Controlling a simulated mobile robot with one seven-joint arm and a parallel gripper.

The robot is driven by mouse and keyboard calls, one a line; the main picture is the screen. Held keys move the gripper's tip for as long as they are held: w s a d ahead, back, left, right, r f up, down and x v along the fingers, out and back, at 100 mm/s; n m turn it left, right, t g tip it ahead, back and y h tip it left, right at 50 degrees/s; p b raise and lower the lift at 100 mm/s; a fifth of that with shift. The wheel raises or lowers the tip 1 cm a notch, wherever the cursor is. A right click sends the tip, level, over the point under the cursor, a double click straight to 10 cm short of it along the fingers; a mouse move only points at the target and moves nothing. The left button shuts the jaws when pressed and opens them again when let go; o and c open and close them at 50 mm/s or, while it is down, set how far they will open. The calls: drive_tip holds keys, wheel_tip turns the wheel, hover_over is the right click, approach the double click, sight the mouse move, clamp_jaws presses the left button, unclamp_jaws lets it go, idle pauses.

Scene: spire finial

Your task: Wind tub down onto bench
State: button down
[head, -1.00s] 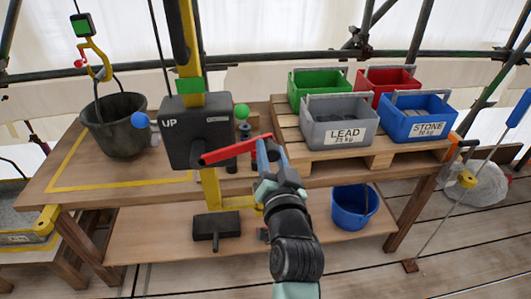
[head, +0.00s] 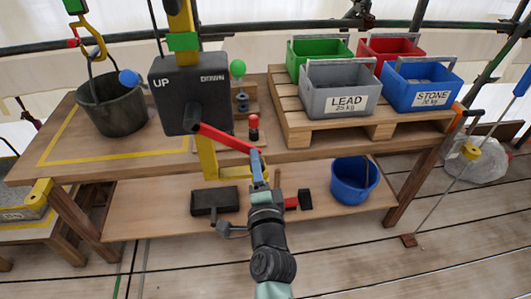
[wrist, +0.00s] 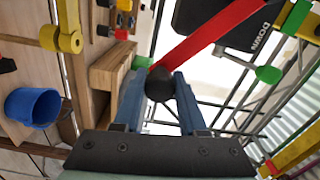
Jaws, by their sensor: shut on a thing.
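The tub (head: 112,104), a dark grey bucket, hangs upright by its handle from a yellow hook (head: 92,42) at the left in the head view. It is over the yellow-outlined area of the wooden bench (head: 62,150); I cannot tell whether its base touches the top. The black winch box (head: 190,92), marked UP and DOWN, has a red crank arm (head: 225,138) sloping down to the right. My gripper (head: 258,168) is shut on the crank's black knob (wrist: 160,85), which shows between the blue fingers in the wrist view.
A pallet (head: 375,131) on the bench's right holds green, red, grey LEAD and blue STONE crates. A blue bucket (head: 354,180) and a black block (head: 214,201) sit on the lower shelf. A green ball-topped lever (head: 238,70) stands beside the winch.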

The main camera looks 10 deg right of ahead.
drive_tip(key=a+f+m, duration=0.2)
drive_tip(key=a+m, duration=0.5)
drive_tip(key=a, duration=0.3)
drive_tip(key=a+f+m, duration=0.2)
drive_tip(key=a+m, duration=0.6)
drive_tip(key=a, duration=0.1)
drive_tip(key=shift+a+f+p, duration=0.25)
drive_tip(key=shift+a+p, duration=0.15)
drive_tip(key=shift+m, duration=0.3)
drive_tip(key=shift+c, duration=2.3)
unclamp_jaws()
drive_tip(key=shift+d, duration=0.1)
drive_tip(key=s, duration=1.3)
drive_tip(key=shift+p, duration=0.35)
